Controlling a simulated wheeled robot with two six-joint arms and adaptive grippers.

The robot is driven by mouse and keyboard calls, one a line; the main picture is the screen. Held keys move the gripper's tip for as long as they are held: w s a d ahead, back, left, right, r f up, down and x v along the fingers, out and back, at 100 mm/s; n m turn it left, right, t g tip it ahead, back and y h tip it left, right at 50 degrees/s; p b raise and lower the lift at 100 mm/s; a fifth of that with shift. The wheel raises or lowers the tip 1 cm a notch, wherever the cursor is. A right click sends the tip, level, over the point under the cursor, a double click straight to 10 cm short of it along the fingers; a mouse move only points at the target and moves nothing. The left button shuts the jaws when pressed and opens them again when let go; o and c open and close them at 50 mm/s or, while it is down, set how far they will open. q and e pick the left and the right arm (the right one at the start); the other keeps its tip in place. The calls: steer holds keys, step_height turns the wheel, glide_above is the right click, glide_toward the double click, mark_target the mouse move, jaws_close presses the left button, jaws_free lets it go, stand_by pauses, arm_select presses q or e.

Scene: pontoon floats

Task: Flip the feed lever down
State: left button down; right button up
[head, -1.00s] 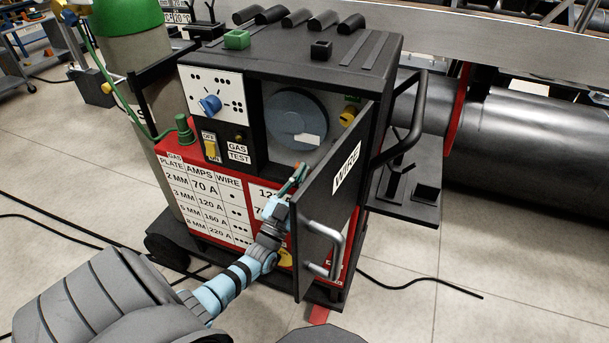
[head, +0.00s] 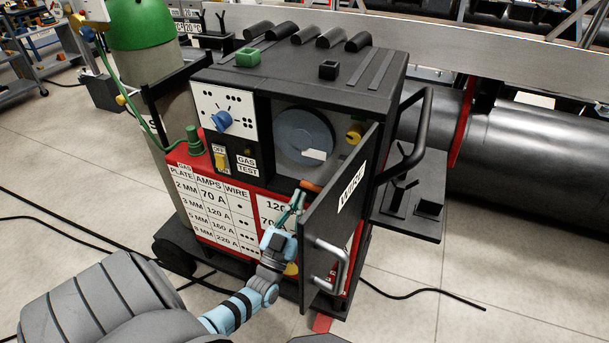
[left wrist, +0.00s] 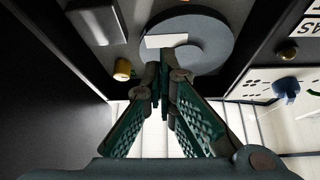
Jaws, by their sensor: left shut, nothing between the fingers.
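The machine's wire bay (head: 285,150) is open and holds a grey-blue wire spool (head: 303,135). A small orange-red piece (head: 311,186) shows at the bay's lower front; it may be the feed lever, but I cannot tell for sure. My left gripper (head: 299,196) is shut and empty, its teal fingertips at or just below this piece; I cannot tell if they touch. In the left wrist view the shut fingers (left wrist: 165,88) point into the bay, with the spool (left wrist: 190,42) beyond them. The orange piece is not clear there. My right gripper is not in view.
The open door marked WIRE (head: 335,215) stands close to the right of my left gripper; it has a grey handle (head: 330,268). A yellow knob (head: 355,133) sits in the bay. A blue dial (head: 222,121) and yellow switch (head: 221,160) are on the left panel.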

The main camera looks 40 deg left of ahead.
arm_select(q)
steer(key=v, duration=0.4)
steer(key=shift+s+f, duration=0.25)
steer(key=shift+s, duration=0.05)
steer(key=shift+a, duration=0.1)
